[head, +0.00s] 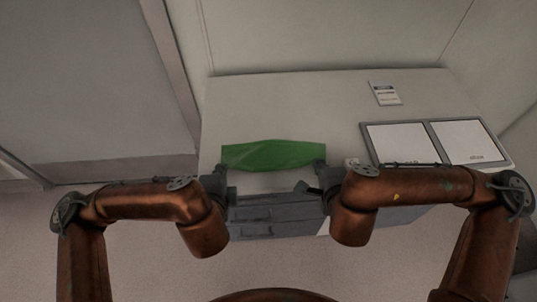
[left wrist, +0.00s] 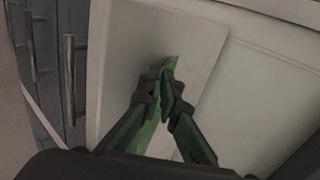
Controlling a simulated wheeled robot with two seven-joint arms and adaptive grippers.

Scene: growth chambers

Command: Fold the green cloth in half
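The green cloth (head: 272,155) is a wide, short strip in the head view, stretched between my two grippers over the near part of the pale tabletop. My left gripper (head: 221,172) is at its left end, and my right gripper (head: 320,167) is at its right end. In the left wrist view the left fingers (left wrist: 165,80) are closed together, with a thin green piece of the cloth (left wrist: 173,62) showing at their tips. The right fingers are small and partly hidden by the arm, but the cloth's right end meets them. How high the cloth is cannot be told.
The pale table (head: 290,105) is clear behind the cloth. A grey-framed double panel (head: 435,143) lies to the right, with a small printed card (head: 385,93) behind it. Grey drawers (head: 262,214) are below the near edge. Walls stand behind the table.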

